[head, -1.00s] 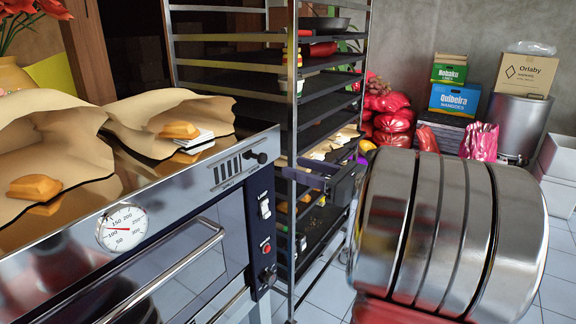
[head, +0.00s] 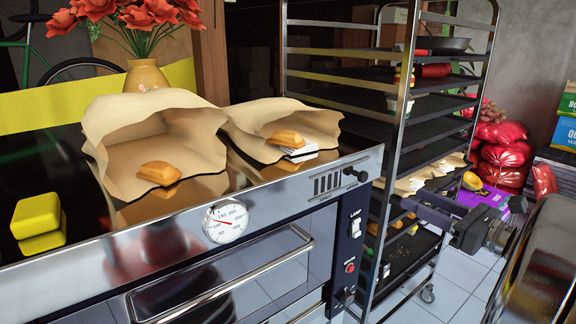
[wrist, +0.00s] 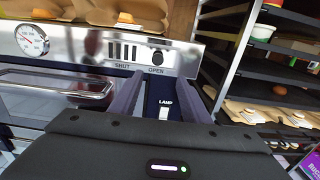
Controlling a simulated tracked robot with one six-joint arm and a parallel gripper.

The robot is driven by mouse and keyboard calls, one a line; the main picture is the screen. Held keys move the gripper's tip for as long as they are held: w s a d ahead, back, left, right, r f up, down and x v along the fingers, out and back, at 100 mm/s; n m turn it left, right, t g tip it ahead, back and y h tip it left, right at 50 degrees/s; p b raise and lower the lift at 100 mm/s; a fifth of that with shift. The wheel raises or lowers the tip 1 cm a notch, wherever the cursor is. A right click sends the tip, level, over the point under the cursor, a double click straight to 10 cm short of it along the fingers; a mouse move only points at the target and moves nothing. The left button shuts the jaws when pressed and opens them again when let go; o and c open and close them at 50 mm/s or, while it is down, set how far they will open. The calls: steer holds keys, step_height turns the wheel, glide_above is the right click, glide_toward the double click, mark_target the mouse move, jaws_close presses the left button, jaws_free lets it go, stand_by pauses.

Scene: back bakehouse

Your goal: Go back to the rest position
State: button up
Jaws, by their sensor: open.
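My gripper (head: 420,208) is in the right half of the head view, in front of the wheeled rack and to the right of the oven's control panel. Its two dark purple fingers are apart with nothing between them. In the wrist view my gripper (wrist: 166,84) points at the oven front (wrist: 180,58), with the lamp switch (wrist: 164,112) showing between the fingers. I cannot tell exactly how far the fingers are from the oven.
The steel oven (head: 270,215) carries two paper bags, each with a golden loaf (head: 159,172), a flower vase (head: 147,78) and yellow blocks (head: 38,222). The rack (head: 395,150) with trays stands behind my gripper. Red sacks (head: 503,150) lie at right. Some tiled floor (head: 440,295) is clear.

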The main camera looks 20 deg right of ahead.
steer(key=w+a+f+n+g+y, duration=0.1)
steer(key=a+f+n+g+y, duration=0.25)
steer(key=a, duration=0.75)
steer(key=w+a+f+n+g, duration=0.1)
steer(key=a+f+n+g, duration=0.25)
steer(key=a+n, duration=0.5)
steer(key=s+a+f+n+g+h, duration=0.2)
steer(key=s+a+n, duration=0.4)
steer(key=n, duration=0.4)
steer(key=s+a+f+n+g+h, duration=0.2)
steer(key=s+a+f+n+h, duration=0.2)
steer(key=n, duration=0.7)
steer(key=s+a+h, duration=0.2)
steer(key=a, duration=0.2)
steer(key=shift+s+a+f+g, duration=0.15)
steer(key=shift+s+a+g, duration=0.1)
steer(key=shift+a+g, duration=0.15)
steer(key=shift+c, duration=0.4)
